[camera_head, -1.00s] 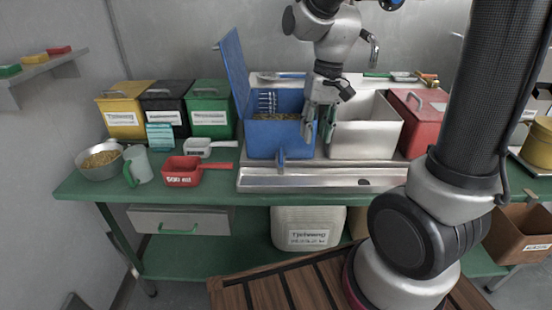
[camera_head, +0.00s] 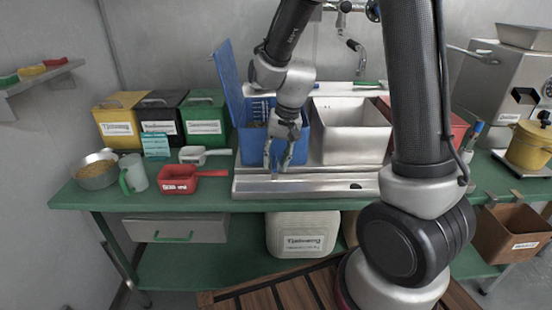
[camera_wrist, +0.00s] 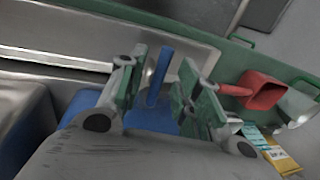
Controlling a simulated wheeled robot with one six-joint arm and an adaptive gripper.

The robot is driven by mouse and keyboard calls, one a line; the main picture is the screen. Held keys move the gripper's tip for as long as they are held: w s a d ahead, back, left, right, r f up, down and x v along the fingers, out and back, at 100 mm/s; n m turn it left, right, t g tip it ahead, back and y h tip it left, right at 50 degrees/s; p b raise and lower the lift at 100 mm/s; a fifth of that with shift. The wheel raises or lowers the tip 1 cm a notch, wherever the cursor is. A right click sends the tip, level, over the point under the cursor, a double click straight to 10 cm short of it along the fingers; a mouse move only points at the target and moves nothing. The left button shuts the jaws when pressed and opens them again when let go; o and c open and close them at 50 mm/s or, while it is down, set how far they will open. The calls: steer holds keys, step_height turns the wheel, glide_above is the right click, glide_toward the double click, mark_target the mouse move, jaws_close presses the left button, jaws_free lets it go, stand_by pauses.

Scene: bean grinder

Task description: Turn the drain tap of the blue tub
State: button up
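The blue tub (camera_head: 302,148) stands in the sink unit with its lid (camera_head: 229,84) raised. Its drain tap (camera_wrist: 158,80), a blue lever, sticks out from the tub's front. My gripper (camera_head: 277,168) is open, in front of the tub and above the metal tray. In the wrist view its green-padded fingers (camera_wrist: 163,66) stand on either side of the tap, with a gap showing on each side. In the head view the fingers largely hide the tap.
A steel basin (camera_head: 350,150) stands right of the tub. The metal tray (camera_head: 310,187) lies below the tap. A red scoop (camera_head: 178,182) and a white scoop (camera_head: 193,155) lie to the left. A white container (camera_head: 302,238) stands on the shelf underneath.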

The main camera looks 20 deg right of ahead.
jaws_close()
steer(key=shift+d, duration=0.1)
stand_by(0.3)
steer(key=shift+w+d+n+g, duration=0.3)
steer(key=shift+d+n, duration=0.4)
steer(key=shift+n, duration=1.25)
steer(key=shift+w+d+n+g, duration=0.3)
steer(key=shift+d+n, duration=0.4)
steer(key=shift+n, duration=1.3)
steer(key=shift+w+d+n+g, duration=0.15)
steer(key=shift+d+n+g, duration=0.4)
steer(key=shift+n, duration=1.4)
steer(key=shift+d, duration=0.15)
jaws_free()
